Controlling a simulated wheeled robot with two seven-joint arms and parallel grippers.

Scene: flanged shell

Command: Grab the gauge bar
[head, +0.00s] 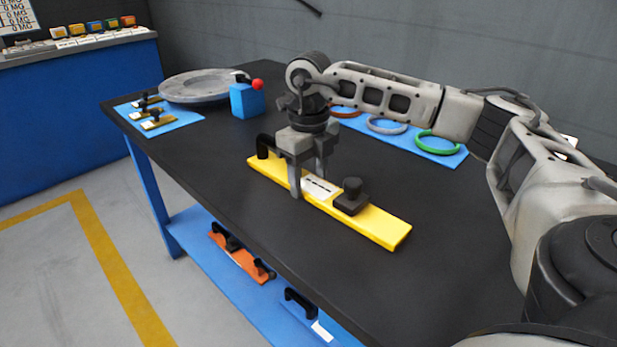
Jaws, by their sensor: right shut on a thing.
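The gauge bar (375,222) is a long yellow bar with a white label, a black handle at its far left end and a black block with a knob towards its right end. It lies at a slant on the black table top, or just above it; I cannot tell which. My right gripper (311,184) points down over the bar's middle and is shut on it, with one finger on each side by the label. The gripper hides part of the bar between the handle and the label. My left gripper is not in view.
A blue block with a red knob (246,99) and a grey flanged disc (200,86) stand at the far left. Small brass pieces lie on a blue mat (185,119). Coloured rings lie on another blue mat (452,159). The table's front is clear. Orange tooling (240,259) lies on the lower shelf.

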